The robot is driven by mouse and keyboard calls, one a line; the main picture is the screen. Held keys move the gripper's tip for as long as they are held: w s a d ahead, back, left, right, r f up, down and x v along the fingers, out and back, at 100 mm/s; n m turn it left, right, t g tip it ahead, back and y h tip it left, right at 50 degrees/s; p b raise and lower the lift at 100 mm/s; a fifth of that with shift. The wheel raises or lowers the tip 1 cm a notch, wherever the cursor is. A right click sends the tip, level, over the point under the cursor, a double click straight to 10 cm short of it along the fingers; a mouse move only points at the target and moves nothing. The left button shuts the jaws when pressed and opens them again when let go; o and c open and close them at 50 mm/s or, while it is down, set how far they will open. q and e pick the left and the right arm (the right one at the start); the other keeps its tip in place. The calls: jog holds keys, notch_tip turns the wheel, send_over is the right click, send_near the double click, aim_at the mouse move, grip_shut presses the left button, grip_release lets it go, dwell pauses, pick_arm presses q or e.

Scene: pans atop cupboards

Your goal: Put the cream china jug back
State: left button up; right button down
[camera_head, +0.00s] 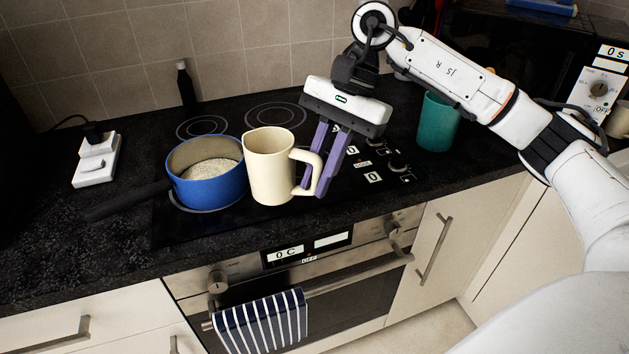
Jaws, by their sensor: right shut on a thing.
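The cream china jug (268,168) is upright, just right of the blue pan, over the front of the black hob. My right gripper (311,188) comes down from above with its purple fingers at the jug's handle on the right side, shut on it. I cannot tell whether the jug's base touches the hob. My left gripper is not in view.
The blue pan (208,187) with pale contents stands on the hob, its dark handle pointing left. A teal cup (438,122) stands behind right, near my right arm. A dark bottle (186,86) and a white socket block (96,160) are at the back and left. The left counter front is clear.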

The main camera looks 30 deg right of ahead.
jog(key=w+d+r+m+t+h+b, duration=0.1)
jog(key=w+d+r+m+t, duration=0.25)
jog(key=d+m, duration=0.45)
jog(key=shift+m, duration=0.5)
jog(key=f, duration=0.6)
jog(key=a+f, duration=0.1)
jog(key=f, duration=0.2)
jog(key=shift+s, duration=0.1)
jog(key=shift+f+b, duration=0.25)
jog(key=shift+b, duration=0.1)
jog(key=c, duration=1.7)
grip_release()
jog(key=shift+c, duration=0.2)
jog(key=shift+r, duration=0.1)
